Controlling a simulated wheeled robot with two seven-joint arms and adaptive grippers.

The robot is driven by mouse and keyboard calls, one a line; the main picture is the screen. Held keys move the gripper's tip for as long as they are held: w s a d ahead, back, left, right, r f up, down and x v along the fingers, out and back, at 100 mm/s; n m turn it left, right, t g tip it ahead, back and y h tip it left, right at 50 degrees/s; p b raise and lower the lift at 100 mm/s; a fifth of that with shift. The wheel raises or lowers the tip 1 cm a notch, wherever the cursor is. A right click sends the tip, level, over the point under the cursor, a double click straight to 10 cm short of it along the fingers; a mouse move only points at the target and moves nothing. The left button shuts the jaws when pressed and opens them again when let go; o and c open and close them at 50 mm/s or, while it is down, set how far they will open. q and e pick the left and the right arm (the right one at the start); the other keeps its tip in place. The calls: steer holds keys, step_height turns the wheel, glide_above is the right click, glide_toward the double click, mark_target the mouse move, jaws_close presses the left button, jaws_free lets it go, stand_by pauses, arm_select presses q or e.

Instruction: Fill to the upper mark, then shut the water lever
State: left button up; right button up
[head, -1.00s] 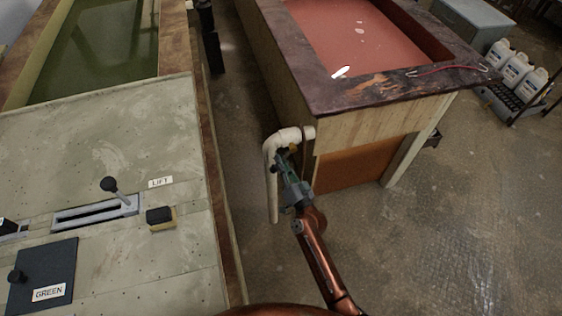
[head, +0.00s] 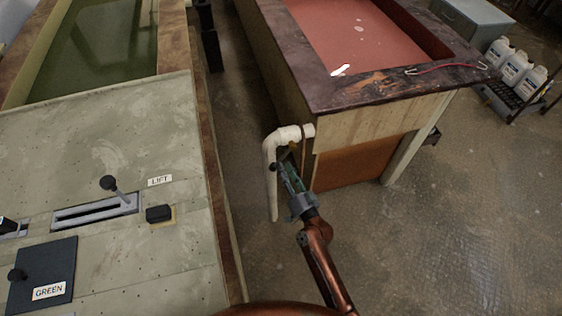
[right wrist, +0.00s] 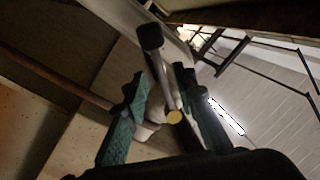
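The water lever (right wrist: 150,40), a grey rod with a black knob, shows in the right wrist view with a brass disc at its lower end. My right gripper (right wrist: 165,95) has its two teal fingers apart on either side of the rod; I see no clear contact. In the head view my right gripper (head: 283,170) is beside the white pipe (head: 271,175) at the corner of the tank with red liquid (head: 365,38). No level mark can be made out. My left gripper is out of view.
A pale panel (head: 110,120) with a LIFT lever (head: 108,184) and a GREEN plate (head: 45,270) is at left. A green-liquid tank (head: 148,40) is behind it. White jugs (head: 515,68) stand at far right.

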steer(key=v, duration=0.7)
steer(key=shift+s, duration=0.2)
steer(key=shift+d+f, duration=0.1)
